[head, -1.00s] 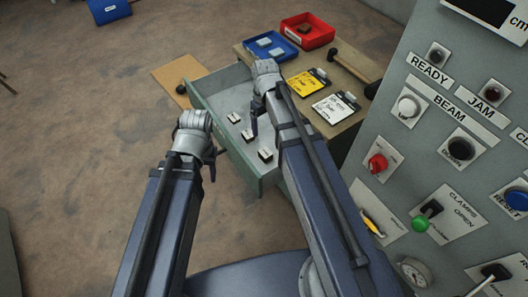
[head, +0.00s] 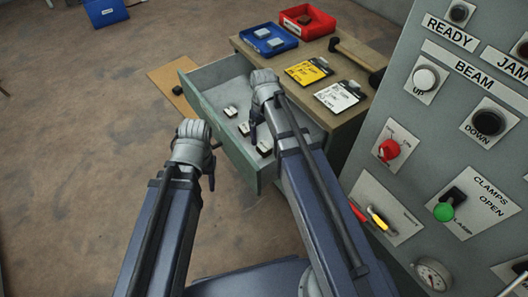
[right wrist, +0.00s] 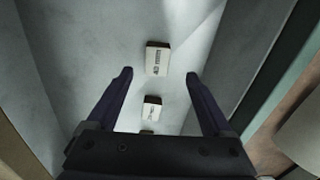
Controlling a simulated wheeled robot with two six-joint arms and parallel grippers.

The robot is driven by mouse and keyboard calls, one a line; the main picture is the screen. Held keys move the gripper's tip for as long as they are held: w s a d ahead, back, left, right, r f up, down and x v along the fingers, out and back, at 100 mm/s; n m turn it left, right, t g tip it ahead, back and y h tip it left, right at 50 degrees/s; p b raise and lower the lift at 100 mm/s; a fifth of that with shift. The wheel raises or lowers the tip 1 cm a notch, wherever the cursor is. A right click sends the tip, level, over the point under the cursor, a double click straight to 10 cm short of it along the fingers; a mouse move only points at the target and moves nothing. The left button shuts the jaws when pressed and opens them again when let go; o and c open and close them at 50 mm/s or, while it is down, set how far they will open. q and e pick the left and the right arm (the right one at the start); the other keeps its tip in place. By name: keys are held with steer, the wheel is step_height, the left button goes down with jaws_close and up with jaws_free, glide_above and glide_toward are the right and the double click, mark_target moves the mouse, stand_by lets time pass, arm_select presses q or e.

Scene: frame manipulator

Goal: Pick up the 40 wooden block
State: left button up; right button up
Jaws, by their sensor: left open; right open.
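Three small blocks with white labelled faces lie in the open drawer: one nearest the back (head: 231,111), a middle one (head: 244,128) and a front one (head: 264,149). Their labels are too small to read, so I cannot tell which is the 40 block. In the right wrist view, one block (right wrist: 158,58) lies beyond and between the fingertips, a second (right wrist: 152,108) lies between the fingers, and a third is mostly hidden by the gripper body. My right gripper (right wrist: 158,75) is open and empty above the drawer. My left gripper (head: 212,178) is outside the drawer, left of its front.
The drawer (head: 218,140) has a green front wall. On the cabinet top are a blue tray (head: 269,46), a red tray (head: 308,30), a hammer (head: 352,50), and yellow (head: 306,72) and white (head: 341,96) cards. A control panel (head: 420,130) stands at right.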

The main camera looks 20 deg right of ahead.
mark_target(264, 146)
steer(key=shift+f+b, duration=1.3)
steer(key=f+b, duration=0.5)
steer(key=shift+w+d+f, duration=0.15)
steer(key=shift+w+d, duration=0.05)
steer(key=shift+w, duration=0.05)
steer(key=shift+c, duration=0.2)
jaws_close()
